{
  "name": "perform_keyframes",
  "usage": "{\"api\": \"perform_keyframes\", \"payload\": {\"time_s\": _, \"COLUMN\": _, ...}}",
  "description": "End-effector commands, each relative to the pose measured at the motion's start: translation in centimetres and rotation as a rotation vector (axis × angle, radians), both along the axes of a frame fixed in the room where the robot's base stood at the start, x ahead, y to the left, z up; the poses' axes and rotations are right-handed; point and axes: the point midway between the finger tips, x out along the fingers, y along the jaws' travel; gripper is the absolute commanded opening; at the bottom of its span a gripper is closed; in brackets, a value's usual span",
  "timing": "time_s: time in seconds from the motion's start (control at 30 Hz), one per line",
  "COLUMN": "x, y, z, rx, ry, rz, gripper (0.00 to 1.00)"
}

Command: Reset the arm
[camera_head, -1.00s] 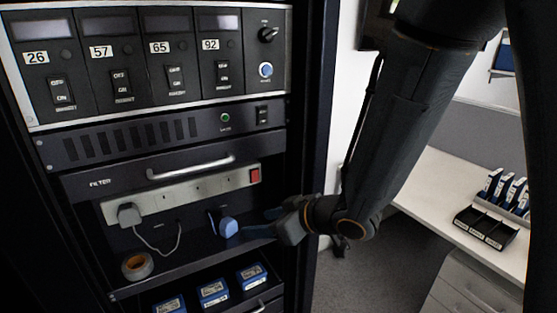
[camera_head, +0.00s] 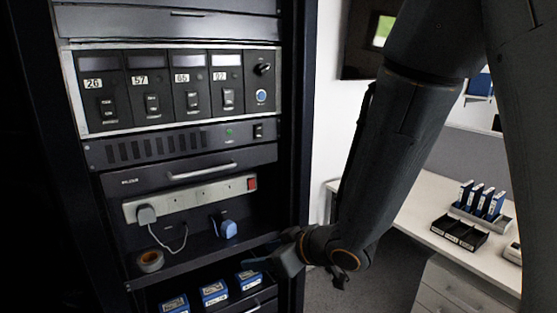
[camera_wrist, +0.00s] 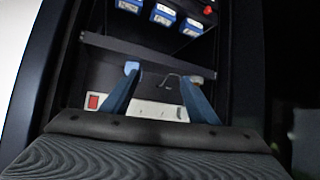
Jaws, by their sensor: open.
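My gripper (camera_head: 264,256) is at the lower right of the dark rack, in front of the open shelf that holds the power strip. In the wrist view its two blue fingers (camera_wrist: 160,98) stand wide apart with nothing between them. The wrist picture shows the rack upside down. My arm reaches down from the upper right in the head view. A light blue plug (camera_head: 224,227) is on the shelf, left of the gripper and apart from it.
The rack has a panel of numbered switches (camera_head: 172,92) and a power strip (camera_head: 190,199) with a white plug (camera_head: 146,214). A tape roll (camera_head: 150,261) lies on the shelf. Blue boxes (camera_head: 213,293) stand below. A white desk (camera_head: 400,215) with a black tray (camera_head: 459,233) is at right.

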Motion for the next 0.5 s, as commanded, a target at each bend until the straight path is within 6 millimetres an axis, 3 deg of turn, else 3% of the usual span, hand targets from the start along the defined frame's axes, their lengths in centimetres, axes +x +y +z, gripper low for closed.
{"api": "perform_keyframes", "payload": {"time_s": 0.27, "x": 1.7, "y": -5.0, "z": -1.4, "rx": -0.109, "ry": 0.047, "rz": -0.162, "gripper": 0.54}}
{"api": "perform_keyframes", "payload": {"time_s": 0.5, "x": 1.8, "y": -12.3, "z": -3.2, "rx": -0.239, "ry": 0.165, "rz": -0.386, "gripper": 0.54}}
